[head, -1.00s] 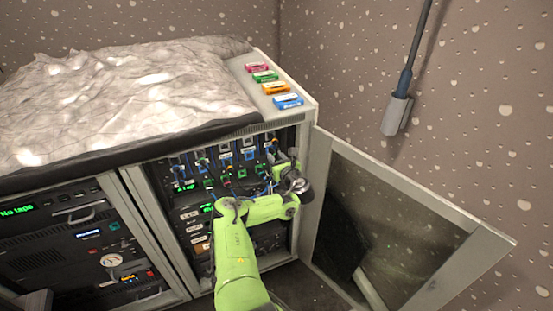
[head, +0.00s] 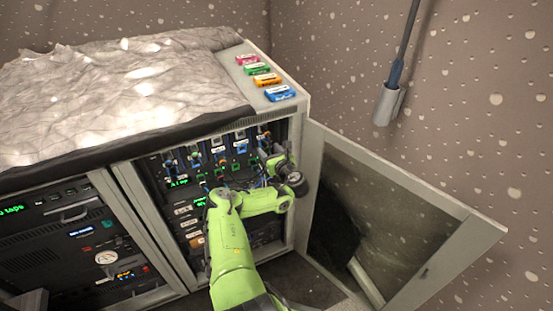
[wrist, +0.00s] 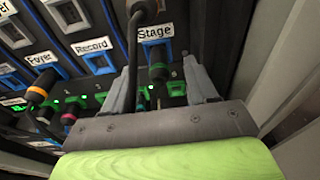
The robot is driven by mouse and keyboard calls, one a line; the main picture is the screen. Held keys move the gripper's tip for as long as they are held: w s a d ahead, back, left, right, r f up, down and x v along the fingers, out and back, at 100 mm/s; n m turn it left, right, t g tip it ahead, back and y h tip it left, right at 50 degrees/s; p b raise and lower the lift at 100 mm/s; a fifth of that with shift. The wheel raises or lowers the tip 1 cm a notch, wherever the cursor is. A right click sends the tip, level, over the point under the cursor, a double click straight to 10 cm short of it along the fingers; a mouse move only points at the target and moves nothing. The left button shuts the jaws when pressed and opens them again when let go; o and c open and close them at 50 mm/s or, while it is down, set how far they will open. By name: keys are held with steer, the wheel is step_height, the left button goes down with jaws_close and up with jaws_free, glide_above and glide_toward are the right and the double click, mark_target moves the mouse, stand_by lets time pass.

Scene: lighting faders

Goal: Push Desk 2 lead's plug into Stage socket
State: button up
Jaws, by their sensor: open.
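In the wrist view my gripper (wrist: 160,66) is open, with one grey finger on each side of a black plug with a green ring (wrist: 158,73). This plug stands at the blue-framed Stage socket (wrist: 154,49), just under its white "Stage" label. I cannot tell how deep the plug sits, or whether it belongs to the Desk 2 lead. A dark cable (wrist: 133,38) hangs across the view beside the left finger. In the head view my gripper (head: 277,160) is at the upper right of the rack and hides the Stage socket there.
Foyer (wrist: 40,64) and Record (wrist: 91,45) labels lie left of Stage. An orange-ringed plug (wrist: 42,84) and a red-ringed plug (wrist: 68,118) stand at the left. The cabinet's open door (head: 400,215) is on the right. Coloured cassettes (head: 257,68) lie on top.

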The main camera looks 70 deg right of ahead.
steer(key=p+v, duration=1.1)
steer(key=v, duration=0.3)
steer(key=shift+s+a, duration=0.25)
steer(key=shift+a, duration=0.05)
